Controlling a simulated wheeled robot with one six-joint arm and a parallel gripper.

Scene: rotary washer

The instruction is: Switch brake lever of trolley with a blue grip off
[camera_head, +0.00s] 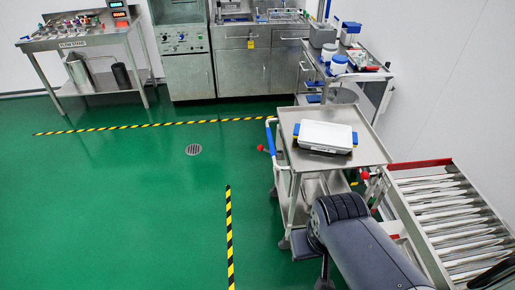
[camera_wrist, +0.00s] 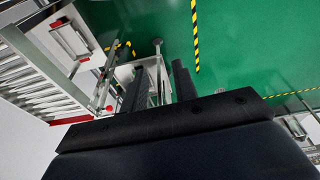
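The trolley (camera_head: 375,151) is a steel cart with a flat top. Its blue grip (camera_head: 270,137) is on the left side. A red ball knob (camera_head: 260,148) sticks out beside the grip, and another red knob (camera_head: 365,175) is at the trolley's right, near the rollers. A white box (camera_head: 325,134) with blue ends lies on top. In the wrist view my gripper (camera_wrist: 158,82) is open, two dark fingers apart with nothing seen between them but trolley frame beyond. A red knob (camera_wrist: 109,108) shows left of the fingers. The fingers are not clear in the head view; my arm hides the trolley's lower front.
A roller conveyor (camera_head: 450,215) with a red end bar stands close to the trolley's right. A second cart (camera_head: 345,75) with jars is behind it. Green floor (camera_head: 140,200) at left is open, with yellow-black tape (camera_head: 229,235) and a drain (camera_head: 194,150).

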